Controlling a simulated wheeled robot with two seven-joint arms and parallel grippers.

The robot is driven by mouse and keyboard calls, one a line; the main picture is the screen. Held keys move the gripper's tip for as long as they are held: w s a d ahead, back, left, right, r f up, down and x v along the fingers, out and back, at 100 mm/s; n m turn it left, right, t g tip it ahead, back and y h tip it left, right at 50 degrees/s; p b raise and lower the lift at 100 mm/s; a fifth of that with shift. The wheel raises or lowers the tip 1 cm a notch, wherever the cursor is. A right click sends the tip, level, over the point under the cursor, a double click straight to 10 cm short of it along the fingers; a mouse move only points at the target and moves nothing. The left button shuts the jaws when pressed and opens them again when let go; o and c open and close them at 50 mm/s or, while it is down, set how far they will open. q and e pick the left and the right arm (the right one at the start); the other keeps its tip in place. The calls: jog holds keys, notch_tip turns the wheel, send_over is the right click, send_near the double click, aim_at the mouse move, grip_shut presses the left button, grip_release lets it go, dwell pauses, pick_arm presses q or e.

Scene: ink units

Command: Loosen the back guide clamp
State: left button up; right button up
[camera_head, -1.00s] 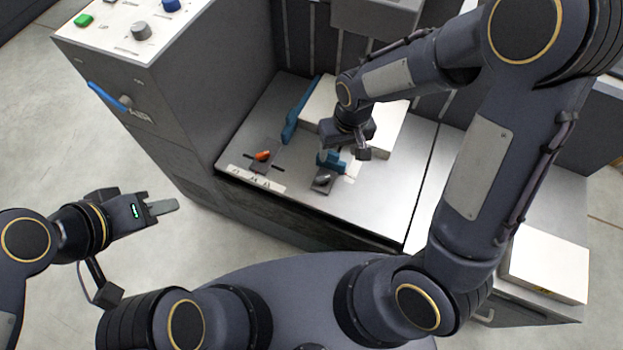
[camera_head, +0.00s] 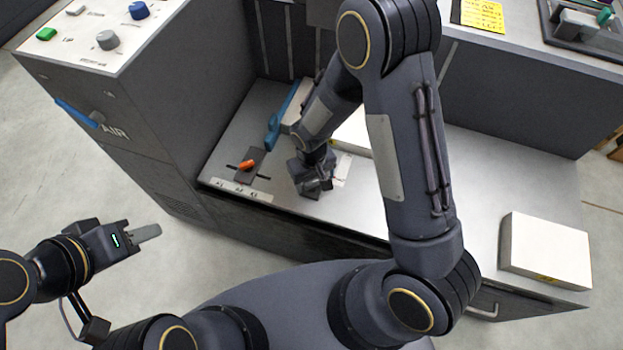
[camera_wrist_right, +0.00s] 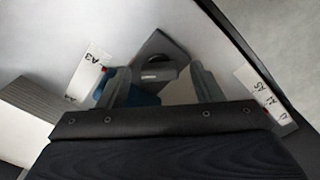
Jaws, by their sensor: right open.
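My right gripper (camera_head: 316,184) points down over the front part of the metal bed, hiding the clamp below it in the head view. In the right wrist view it (camera_wrist_right: 161,76) is open. A grey clamp block with a dark rounded knob (camera_wrist_right: 154,71) shows between its two fingers, with no clear contact. A blue guide piece (camera_wrist_right: 143,97) lies partly behind the left finger. Another clamp with an orange lever (camera_head: 247,164) sits on a dark plate to the left. My left gripper (camera_head: 147,233) hangs over the floor, far from the bed; its jaw gap is unclear.
A long blue guide (camera_head: 280,122) stands beside a white paper stack (camera_head: 352,137). Size labels (camera_head: 237,190) line the bed's front edge. A control cabinet (camera_head: 150,100) rises on the left. A white box (camera_head: 545,248) lies on the right counter, which has free room.

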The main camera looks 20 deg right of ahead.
jog(key=c, duration=1)
jog(key=n, duration=0.4)
jog(key=shift+n+b, duration=0.4)
jog(key=n, duration=0.4)
jog(key=shift+n, duration=0.3)
jog(key=n, duration=0.4)
jog(key=shift+n+p, duration=0.4)
jog(key=shift+n, duration=1.8)
